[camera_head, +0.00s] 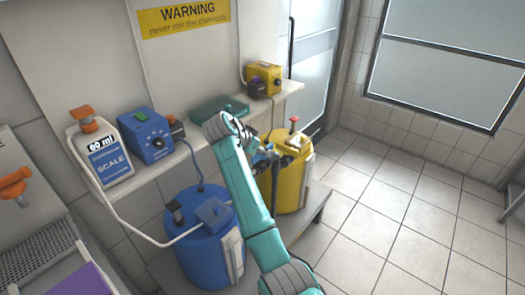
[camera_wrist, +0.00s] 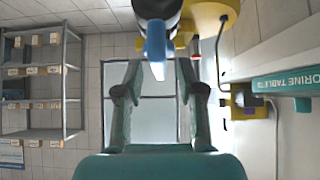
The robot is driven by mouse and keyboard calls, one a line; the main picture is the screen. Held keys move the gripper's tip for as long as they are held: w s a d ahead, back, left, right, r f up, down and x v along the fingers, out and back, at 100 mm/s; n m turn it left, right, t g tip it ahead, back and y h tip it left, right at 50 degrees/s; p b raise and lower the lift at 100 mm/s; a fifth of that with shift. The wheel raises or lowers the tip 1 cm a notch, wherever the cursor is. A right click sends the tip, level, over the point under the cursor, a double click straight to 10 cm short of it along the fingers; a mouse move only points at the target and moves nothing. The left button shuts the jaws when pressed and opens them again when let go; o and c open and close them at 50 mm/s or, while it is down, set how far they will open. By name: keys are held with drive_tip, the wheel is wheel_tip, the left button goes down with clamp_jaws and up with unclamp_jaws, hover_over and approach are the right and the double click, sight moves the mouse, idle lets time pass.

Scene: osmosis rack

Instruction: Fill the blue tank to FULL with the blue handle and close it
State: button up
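The blue tank (camera_head: 210,255) stands at lower centre in the head view, with a blue block and a dark cap on top and a pale level strip on its side. My gripper (camera_wrist: 158,68) is open in the wrist view, with a clear gap between its teal fingers. A blue part with a pale edge (camera_wrist: 155,45) shows just beyond the fingertips; I cannot tell whether it is the blue handle or whether the fingers touch it. In the head view, my arm reaches past the blue tank to beside the yellow tank (camera_head: 292,185), partly hiding the gripper.
A shelf above holds a white scale bottle (camera_head: 108,160), a blue control box (camera_head: 147,136), a green box (camera_head: 218,109) and a yellow box (camera_head: 264,79). An orange handle (camera_head: 14,186) is at far left. Tiled floor (camera_head: 385,210) to the right is clear.

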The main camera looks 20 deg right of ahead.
drive_tip(key=shift+x, duration=0.8)
drive_tip(key=shift+c, duration=0.2)
clamp_jaws()
drive_tip(key=m+g+h, duration=0.1)
drive_tip(key=m+g, duration=0.1)
drive_tip(key=m, duration=0.1)
drive_tip(key=shift+m+g, duration=0.3)
drive_tip(key=shift+m, duration=0.1)
drive_tip(key=shift+m+g+h, duration=0.4)
drive_tip(key=shift+m+g, duration=0.8)
drive_tip(key=shift+m, duration=0.4)
drive_tip(key=shift+m+g, duration=0.7)
drive_tip(key=shift+m, duration=0.2)
